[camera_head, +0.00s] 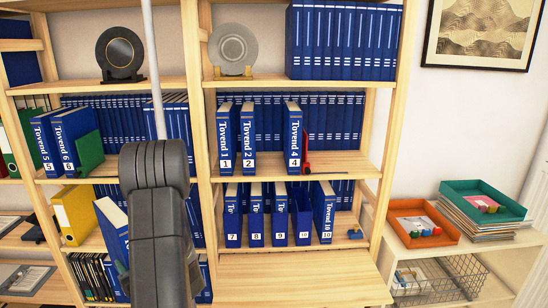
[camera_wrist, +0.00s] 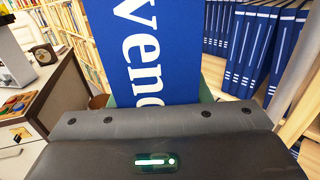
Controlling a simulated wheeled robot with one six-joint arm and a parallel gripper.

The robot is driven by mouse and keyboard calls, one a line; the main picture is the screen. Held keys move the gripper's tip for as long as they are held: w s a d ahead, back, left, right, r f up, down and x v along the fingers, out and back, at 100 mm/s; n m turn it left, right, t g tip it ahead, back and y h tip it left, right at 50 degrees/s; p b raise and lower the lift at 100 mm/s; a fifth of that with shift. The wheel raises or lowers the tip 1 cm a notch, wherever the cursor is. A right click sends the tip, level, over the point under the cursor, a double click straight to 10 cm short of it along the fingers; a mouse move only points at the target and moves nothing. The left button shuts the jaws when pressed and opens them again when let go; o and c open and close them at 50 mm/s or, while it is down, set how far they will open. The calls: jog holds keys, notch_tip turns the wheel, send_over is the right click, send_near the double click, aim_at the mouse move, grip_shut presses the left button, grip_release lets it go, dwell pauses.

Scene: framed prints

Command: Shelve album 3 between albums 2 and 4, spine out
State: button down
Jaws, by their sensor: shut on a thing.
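My gripper (camera_wrist: 158,103) is shut on a blue album (camera_wrist: 155,45) with large white "Tovend" lettering, partly cut off in the wrist view. Its number is hidden; I take it as album 3, as the other numbers show elsewhere. In the head view this album (camera_head: 112,235) is tilted, left of my dark arm, low before the left bookcase; the arm mostly hides my gripper there. Album 2 (camera_head: 248,130) and album 4 (camera_head: 293,130) stand on the right bookcase's middle shelf, spines out, with an open gap between them. Album 1 (camera_head: 225,135) stands left of album 2.
A red bookend (camera_head: 308,160) stands right of album 4. Albums 7 (camera_head: 232,215) to 10 stand on the shelf below. Albums 5 (camera_head: 45,145) and 6 (camera_head: 70,140) lean on the left bookcase. Plain blue volumes (camera_head: 335,125) line the back. A wooden upright (camera_head: 205,200) separates the bookcases.

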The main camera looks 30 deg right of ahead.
jog(key=s+d+r+m+h, duration=0.3)
jog(key=s+d+r+h, duration=0.1)
jog(key=s+d+r, duration=0.3)
jog(key=s+d+r+m+g+h, duration=0.1)
jog(key=s+d+r+m+h, duration=0.2)
jog(key=s, duration=1.3)
jog(key=s+d+r+m+h, duration=0.3)
jog(key=s+d+r+h, duration=0.4)
jog(key=s+d+r, duration=0.5)
jog(key=d, duration=0.6)
jog(key=shift+r, duration=0.4)
jog(key=shift+d, duration=0.1)
